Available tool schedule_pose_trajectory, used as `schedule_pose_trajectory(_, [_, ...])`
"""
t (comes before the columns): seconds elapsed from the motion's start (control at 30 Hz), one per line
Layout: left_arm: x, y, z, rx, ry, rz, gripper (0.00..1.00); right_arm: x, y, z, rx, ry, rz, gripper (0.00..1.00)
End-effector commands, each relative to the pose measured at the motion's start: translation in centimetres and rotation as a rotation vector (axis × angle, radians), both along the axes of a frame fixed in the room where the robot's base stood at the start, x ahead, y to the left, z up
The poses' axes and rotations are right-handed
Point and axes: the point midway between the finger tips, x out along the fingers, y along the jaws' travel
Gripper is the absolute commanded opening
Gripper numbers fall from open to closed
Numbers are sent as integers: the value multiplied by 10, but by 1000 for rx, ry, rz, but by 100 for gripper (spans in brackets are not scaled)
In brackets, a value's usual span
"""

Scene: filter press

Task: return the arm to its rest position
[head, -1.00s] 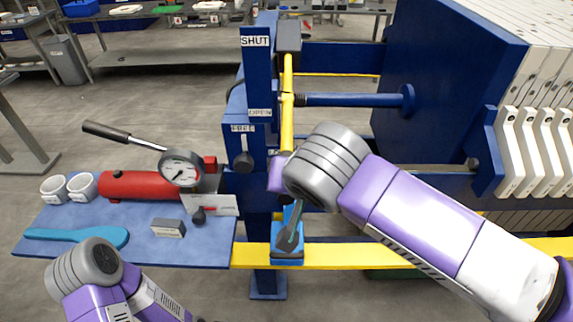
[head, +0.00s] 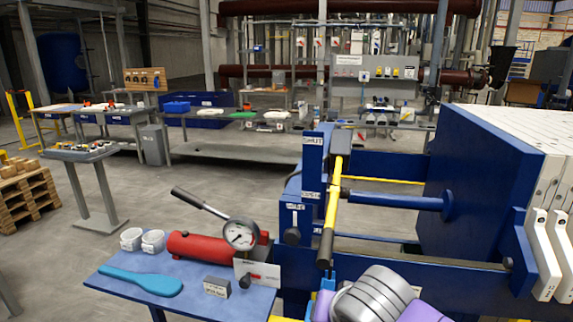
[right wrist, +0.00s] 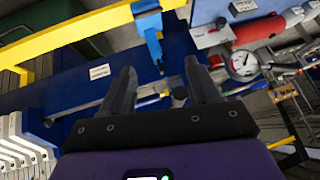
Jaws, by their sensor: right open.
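My right arm (head: 370,296) comes in at the bottom right of the head view, in front of the blue press frame. The head view hides its jaws. In the right wrist view my right gripper (right wrist: 160,78) has its two dark fingers wide apart. Nothing is clearly held between them; a dark round end (right wrist: 180,97) shows in the gap behind. The yellow lever (head: 335,190) with a black grip stands in the head view by the SHUT (head: 312,140) and OPEN plates, slanting down, clear of my arm in the picture. My left gripper is out of view.
A yellow rail (right wrist: 70,38) and blue bracket (right wrist: 150,35) lie beyond the right fingers.

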Motion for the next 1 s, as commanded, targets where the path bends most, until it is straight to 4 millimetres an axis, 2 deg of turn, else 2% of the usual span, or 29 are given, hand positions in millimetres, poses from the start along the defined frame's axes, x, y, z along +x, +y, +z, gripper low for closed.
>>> schedule_pose_trajectory(0.03, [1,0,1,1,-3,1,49,9,2,-18,1,36,20,61])
schedule_pose_trajectory(0.17, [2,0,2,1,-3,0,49,25,11,-60,21,103,80,61])
schedule_pose_trajectory(0.27, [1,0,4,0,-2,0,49,35,18,-99,47,161,129,61])
schedule_pose_trajectory(0.37, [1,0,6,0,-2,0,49,43,24,-149,88,230,177,61])
schedule_pose_trajectory(0.47, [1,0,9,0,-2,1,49,43,29,-216,149,313,219,61])
schedule_pose_trajectory(0.5, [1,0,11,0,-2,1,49,40,29,-244,179,344,229,61])
schedule_pose_trajectory(0.6, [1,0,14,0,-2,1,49,23,28,-313,248,409,235,61])
schedule_pose_trajectory(0.67, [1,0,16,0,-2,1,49,8,25,-351,282,442,223,61])
schedule_pose_trajectory(0.7, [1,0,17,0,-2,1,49,-4,21,-374,299,461,211,61])
schedule_pose_trajectory(0.8, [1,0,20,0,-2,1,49,-38,12,-424,321,500,174,61])
schedule_pose_trajectory(0.9, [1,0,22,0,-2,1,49,-71,2,-459,316,530,138,61])
schedule_pose_trajectory(1.0, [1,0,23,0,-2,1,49,-96,-6,-479,301,549,115,61])
